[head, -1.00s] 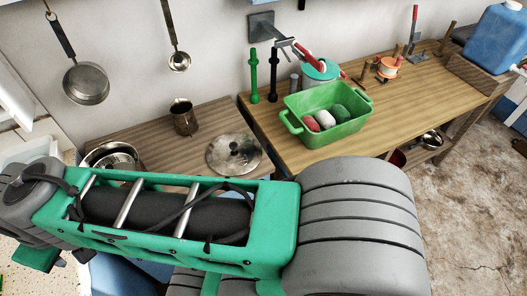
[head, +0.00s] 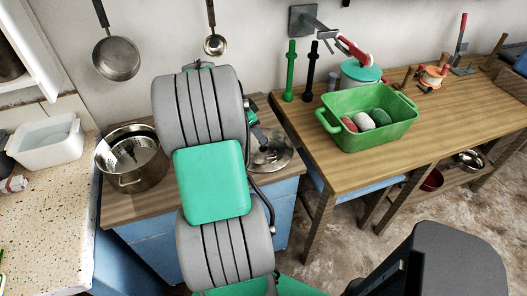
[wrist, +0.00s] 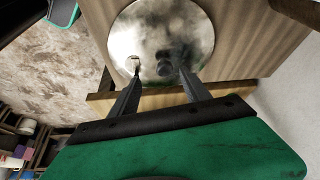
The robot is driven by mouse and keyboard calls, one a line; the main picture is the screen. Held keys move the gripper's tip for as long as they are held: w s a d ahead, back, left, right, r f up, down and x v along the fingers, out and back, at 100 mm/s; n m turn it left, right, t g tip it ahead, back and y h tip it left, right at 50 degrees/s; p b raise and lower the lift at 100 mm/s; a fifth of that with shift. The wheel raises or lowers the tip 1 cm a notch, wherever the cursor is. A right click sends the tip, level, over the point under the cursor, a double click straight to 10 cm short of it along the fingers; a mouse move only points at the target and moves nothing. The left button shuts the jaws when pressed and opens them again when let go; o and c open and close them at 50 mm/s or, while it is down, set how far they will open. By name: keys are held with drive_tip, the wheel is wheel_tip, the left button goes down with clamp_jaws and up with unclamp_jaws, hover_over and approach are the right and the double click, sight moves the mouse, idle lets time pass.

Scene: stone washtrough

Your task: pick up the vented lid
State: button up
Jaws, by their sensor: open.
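The vented lid (head: 278,153) is a round, shiny metal disc lying flat on the wooden counter, partly hidden by my arm in the head view. The knob appears between the fingertips, and nothing is held. I cannot tell whether the fingers touch the lid. In the head view my gripper is mostly hidden behind my arm.
A metal pot with a strainer (head: 136,158) stands left of my arm. A green tub (head: 370,138) with rolled cloths sits on the bench (head: 330,173) to the right. A pan (head: 116,58) and ladle (head: 215,44) hang above.

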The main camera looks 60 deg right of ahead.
drive_tip(key=x, duration=0.2)
drive_tip(key=d+p+x, duration=0.1)
drive_tip(key=x, duration=0.2)
drive_tip(key=shift+w, duration=0.1)
clamp_jaws()
idle(0.4)
idle(0.9)
